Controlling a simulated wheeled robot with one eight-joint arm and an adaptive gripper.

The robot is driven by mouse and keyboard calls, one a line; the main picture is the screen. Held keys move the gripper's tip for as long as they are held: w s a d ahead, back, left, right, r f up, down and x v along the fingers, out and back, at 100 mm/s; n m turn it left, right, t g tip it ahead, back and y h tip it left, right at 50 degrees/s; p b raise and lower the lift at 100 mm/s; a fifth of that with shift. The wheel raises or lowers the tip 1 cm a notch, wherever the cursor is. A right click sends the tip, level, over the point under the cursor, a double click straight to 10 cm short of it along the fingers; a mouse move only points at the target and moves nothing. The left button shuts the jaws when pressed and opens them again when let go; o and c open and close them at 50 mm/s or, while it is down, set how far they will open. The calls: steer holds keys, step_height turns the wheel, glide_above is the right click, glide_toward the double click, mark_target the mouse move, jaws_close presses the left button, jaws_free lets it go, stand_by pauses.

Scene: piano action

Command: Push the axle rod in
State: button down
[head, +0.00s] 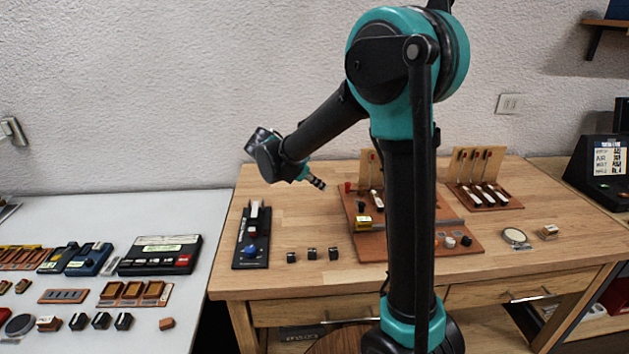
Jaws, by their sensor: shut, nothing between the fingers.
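A piano action model on a brown board (375,246) stands on the wooden table, partly hidden behind my arm. It carries upright parts with red tops, a white key-like piece (376,199) and a yellow-labelled block (364,223). A thin grey bar (450,223) runs along the board to the right of my arm; I cannot tell whether it is the axle rod. A small red knob (348,187) shows at the board's left back. My gripper (320,184) is shut and empty, in the air left of the board, pointing right and down. It looks apart from everything.
A second model board (487,203) stands at the right back. Small black blocks (312,254) and a dark stand with a blue knob (251,250) are at the left. A white table (80,220) holds many parts.

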mark_target(346, 191)
steer(key=x, duration=0.5)
steer(key=shift+d+r, duration=0.1)
steer(key=shift+d, duration=0.05)
steer(key=shift+w+d+r, duration=0.1)
steer(key=shift+w+d, duration=0.15)
steer(key=shift+d, duration=0.2)
steer(key=shift+w+d, duration=0.3)
steer(key=shift+d, duration=0.2)
steer(key=shift+w+d, duration=0.3)
steer(key=shift+d, duration=0.2)
steer(key=shift+d, duration=0.1)
steer(key=shift+d, duration=2.15)
steer(key=shift+s, duration=0.1)
